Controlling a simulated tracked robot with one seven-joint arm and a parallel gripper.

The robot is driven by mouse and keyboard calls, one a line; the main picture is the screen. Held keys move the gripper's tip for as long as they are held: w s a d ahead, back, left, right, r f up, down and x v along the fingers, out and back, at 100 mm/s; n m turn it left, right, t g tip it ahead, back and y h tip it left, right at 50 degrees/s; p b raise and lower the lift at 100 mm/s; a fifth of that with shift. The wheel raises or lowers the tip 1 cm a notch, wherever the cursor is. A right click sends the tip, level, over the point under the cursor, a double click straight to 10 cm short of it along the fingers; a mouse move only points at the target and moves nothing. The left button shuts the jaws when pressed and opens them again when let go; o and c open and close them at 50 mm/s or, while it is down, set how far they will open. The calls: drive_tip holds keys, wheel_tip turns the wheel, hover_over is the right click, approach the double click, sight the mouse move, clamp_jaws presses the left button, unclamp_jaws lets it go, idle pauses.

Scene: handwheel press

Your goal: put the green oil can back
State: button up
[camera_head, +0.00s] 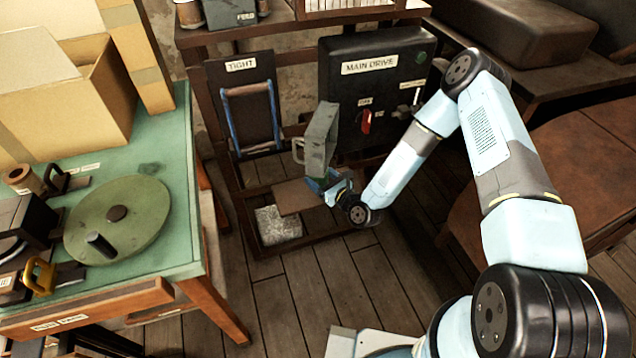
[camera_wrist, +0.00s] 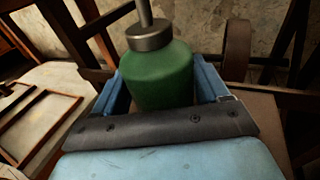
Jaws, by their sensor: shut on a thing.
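The green oil can (camera_wrist: 162,75) has a grey metal collar and a thin spout. In the wrist view it stands between the two blue fingers of my gripper (camera_wrist: 160,88), which is shut on its body. In the head view my gripper (camera_head: 337,186) is low in front of the dark rack, over a small brown shelf (camera_head: 296,198). Only a little green shows at the fingers there; the can is mostly hidden. I cannot tell whether the can's base touches the shelf.
A grey metal piece with a handle (camera_head: 318,138) stands just behind my gripper. The black main drive box (camera_head: 346,98) with a red switch is behind it. A speckled pale slab (camera_head: 277,226) lies below the shelf. A green-topped bench (camera_head: 178,225) stands left; floor between is clear.

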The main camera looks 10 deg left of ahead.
drive_tip(key=shift+w+a, duration=0.35)
drive_tip(key=shift+a, duration=0.2)
drive_tip(key=shift+d+f, duration=0.15)
drive_tip(key=shift+f, duration=1.6)
drive_tip(key=o, duration=1.2)
drive_tip(key=shift+c, duration=0.2)
drive_tip(key=v, duration=1.2)
drive_tip(key=shift+s, duration=0.1)
